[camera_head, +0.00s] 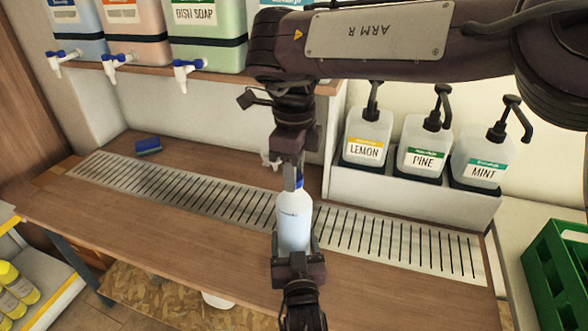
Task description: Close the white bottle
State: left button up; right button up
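The white bottle (294,222) stands upright at the front edge of the metal drain grate, in the middle of the camera_head view. A blue cap (299,182) shows at its neck, partly hidden by a finger of my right gripper. I cannot tell whether the cap is seated. My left gripper (297,246) comes from below and has a finger on each side of the bottle's lower body, closed against it. My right gripper (292,178) points down from above, at the cap. Its fingers are seen nearly edge-on, so their grip on the cap is unclear.
Pump bottles labelled lemon (365,152), pine (422,160) and mint (483,171) stand in a white holder behind, to the right. Drums with taps sit on the upper shelf. A green crate (560,275) is at far right.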

jog(key=shift+c, duration=1.2)
jog(key=m, duration=0.4)
jog(key=shift+m, duration=0.4)
jog(key=m, duration=0.2)
jog(key=shift+m, duration=0.4)
jog(key=m, duration=1.1)
jog(key=shift+m, duration=0.4)
jog(key=m, duration=0.8)
jog(key=o, duration=1.1)
jog(key=shift+o, duration=0.2)
